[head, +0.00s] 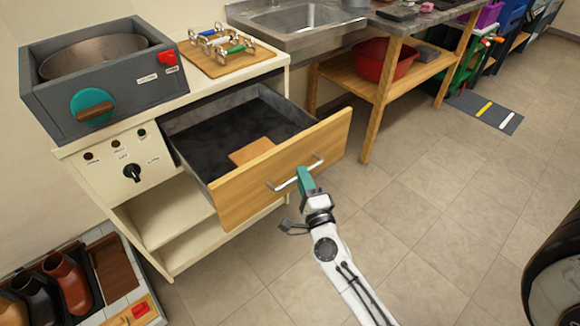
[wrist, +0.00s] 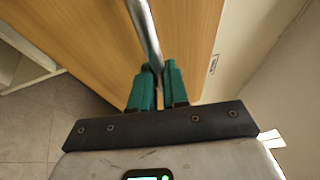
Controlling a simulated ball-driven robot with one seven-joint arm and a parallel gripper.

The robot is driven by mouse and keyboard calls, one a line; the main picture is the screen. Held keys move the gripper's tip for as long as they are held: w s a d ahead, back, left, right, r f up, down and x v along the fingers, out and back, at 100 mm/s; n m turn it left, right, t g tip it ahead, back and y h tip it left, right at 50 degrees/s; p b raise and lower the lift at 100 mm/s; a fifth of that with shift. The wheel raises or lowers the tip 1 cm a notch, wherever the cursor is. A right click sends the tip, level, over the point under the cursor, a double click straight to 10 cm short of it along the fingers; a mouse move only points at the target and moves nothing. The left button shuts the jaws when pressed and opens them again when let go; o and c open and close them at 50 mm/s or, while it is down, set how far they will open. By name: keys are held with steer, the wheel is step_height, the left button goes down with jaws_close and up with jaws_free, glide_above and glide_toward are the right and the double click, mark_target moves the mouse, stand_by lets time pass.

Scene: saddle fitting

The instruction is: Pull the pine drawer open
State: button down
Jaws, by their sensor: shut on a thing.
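The pine drawer (head: 246,193) stands pulled out of the cream cabinet, and its dark interior shows. A flat tan piece (head: 252,151) lies inside near the front panel. A metal bar handle (head: 284,184) runs across the pine front. My gripper (head: 304,178) has its teal fingers at the right part of this handle. In the wrist view the handle (wrist: 143,28) runs between the two teal fingers of my gripper (wrist: 157,75), which are shut on it. The pine front (wrist: 75,35) fills much of that view.
A grey unit with a round basin (head: 95,55) and a board with metal fittings (head: 222,52) sit on the cabinet top. Boots (head: 68,280) stand on a rack at lower left. A wooden bench (head: 385,90) with a red tub (head: 370,60) is behind right.

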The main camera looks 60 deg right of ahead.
steer(key=shift+s+a, duration=0.25)
steer(key=shift+s, duration=0.4)
steer(key=shift+s+a, duration=0.2)
steer(key=shift+s, duration=0.45)
steer(key=c, duration=1.1)
jaws_free()
steer(key=b+v, duration=0.2)
steer(key=v, duration=0.8)
steer(key=shift+s+a+f, duration=0.1)
steer(key=shift+s+a, duration=0.15)
steer(key=shift+s, duration=0.05)
